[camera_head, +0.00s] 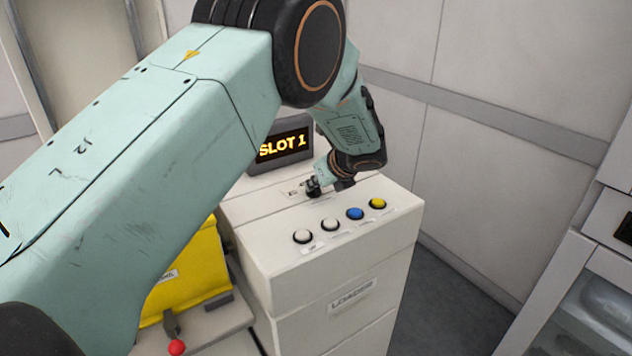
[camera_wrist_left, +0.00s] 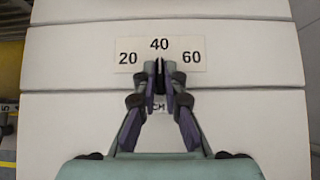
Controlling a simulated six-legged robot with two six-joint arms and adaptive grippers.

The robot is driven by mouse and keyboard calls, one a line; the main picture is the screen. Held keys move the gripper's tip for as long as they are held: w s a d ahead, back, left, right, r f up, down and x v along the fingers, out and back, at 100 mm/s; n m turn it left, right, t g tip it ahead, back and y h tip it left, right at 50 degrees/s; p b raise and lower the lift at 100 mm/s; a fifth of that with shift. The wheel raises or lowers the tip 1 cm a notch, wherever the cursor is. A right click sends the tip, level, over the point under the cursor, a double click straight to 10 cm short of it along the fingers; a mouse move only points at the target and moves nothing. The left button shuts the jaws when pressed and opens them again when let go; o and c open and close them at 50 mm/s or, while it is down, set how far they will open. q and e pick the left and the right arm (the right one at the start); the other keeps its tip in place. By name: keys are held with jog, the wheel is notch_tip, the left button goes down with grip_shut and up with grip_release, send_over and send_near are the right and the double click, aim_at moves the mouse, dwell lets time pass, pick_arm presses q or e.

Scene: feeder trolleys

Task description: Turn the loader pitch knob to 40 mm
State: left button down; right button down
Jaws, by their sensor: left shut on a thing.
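The loader (camera_head: 350,265) is a white cabinet with a "LOADER" label on its front. Its pitch knob (camera_wrist_left: 159,80) is small and dark, in front of a white scale plate (camera_wrist_left: 160,45) marked 20, 40 and 60. My left gripper (camera_wrist_left: 159,88) is shut on the knob, one finger on each side. The knob's upper end is just under the 40 mark. In the head view my left gripper (camera_head: 314,187) is on the loader top, behind the buttons, and its fingers hide most of the knob. My right gripper is not in view.
Two white buttons (camera_head: 303,236), a blue button (camera_head: 355,213) and a yellow button (camera_head: 377,203) line the loader's front edge. A display (camera_head: 283,146) reading "SLOT 1" stands at the back. A yellow box (camera_head: 190,270) and a red ball-ended lever (camera_head: 176,347) are at the left.

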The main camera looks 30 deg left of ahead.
pick_arm(q)
jog(key=shift+r, duration=0.1)
jog(key=c, duration=1.4)
grip_release()
jog(key=shift+d, duration=0.1)
jog(key=shift+c, duration=0.2)
jog(key=v, duration=0.7)
jog(key=shift+s+d+r, duration=0.1)
jog(key=shift+r, duration=0.1)
